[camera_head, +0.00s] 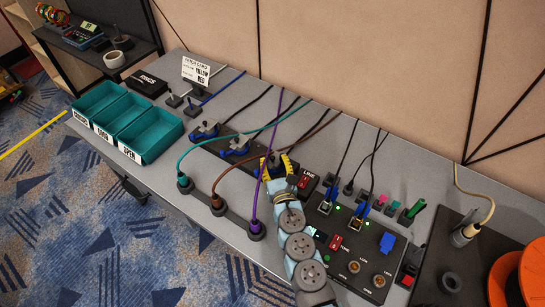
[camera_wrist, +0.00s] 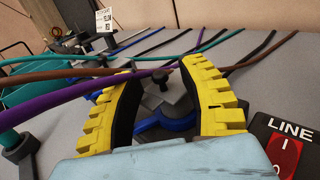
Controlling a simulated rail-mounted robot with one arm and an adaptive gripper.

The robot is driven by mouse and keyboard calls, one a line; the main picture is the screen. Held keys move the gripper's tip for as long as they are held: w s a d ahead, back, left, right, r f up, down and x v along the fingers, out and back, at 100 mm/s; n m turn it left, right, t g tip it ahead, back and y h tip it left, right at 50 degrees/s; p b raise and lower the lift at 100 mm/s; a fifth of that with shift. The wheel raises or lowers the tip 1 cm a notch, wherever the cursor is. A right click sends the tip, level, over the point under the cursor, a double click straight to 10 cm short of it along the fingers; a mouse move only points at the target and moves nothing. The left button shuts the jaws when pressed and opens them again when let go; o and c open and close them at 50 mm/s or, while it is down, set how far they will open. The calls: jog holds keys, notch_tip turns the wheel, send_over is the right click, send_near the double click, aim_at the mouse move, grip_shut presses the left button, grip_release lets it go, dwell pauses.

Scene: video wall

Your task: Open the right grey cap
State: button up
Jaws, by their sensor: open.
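My gripper (camera_head: 277,164) has yellow ribbed fingers, spread apart above the right end of a dark rail. Between them in the wrist view (camera_wrist: 162,70) is a grey cap (camera_wrist: 172,103) with a black knob (camera_wrist: 158,80) and a blue lever (camera_wrist: 168,126). The fingers stand on either side of it; I cannot tell whether they touch it. In the head view the gripper mostly hides this cap. Two similar grey pieces with blue levers sit to its left, a middle one (camera_head: 236,147) and a left one (camera_head: 206,130).
A purple cable (camera_head: 262,170) and a brown cable (camera_head: 240,161) run close by my fingers. A green cable (camera_head: 212,138) arcs further left. The LINE switch box (camera_wrist: 284,146) is right of the right finger. Teal bins (camera_head: 150,135) stand at the left; a black panel (camera_head: 355,250) lies right.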

jog(key=shift+x, duration=0.8)
grip_shut()
jog(key=shift+r+p, duration=0.2)
jog(key=shift+p, duration=0.25)
